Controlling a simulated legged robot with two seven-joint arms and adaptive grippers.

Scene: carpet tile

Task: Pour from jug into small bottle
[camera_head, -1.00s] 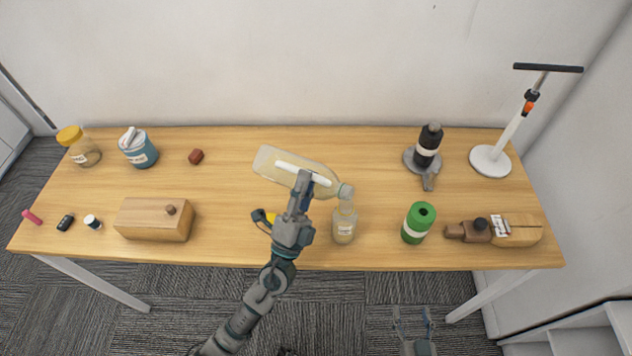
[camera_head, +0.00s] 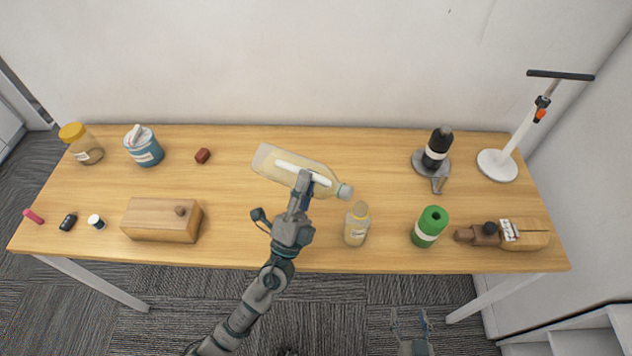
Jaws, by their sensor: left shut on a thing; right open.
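The small bottle (camera_head: 356,230) stands upright on the table, with a white label and a yellowish top. The jug's mouth is just up and left of the bottle's top, apart in the picture. No stream between them is visible. My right gripper (camera_head: 411,322) is open and empty in front of the table.
A green canister (camera_head: 430,227) stands right of the small bottle, with a wooden item (camera_head: 524,236) beyond it. A wooden box (camera_head: 161,220) and a blue tub (camera_head: 145,147) are at left. The table's back middle is clear.

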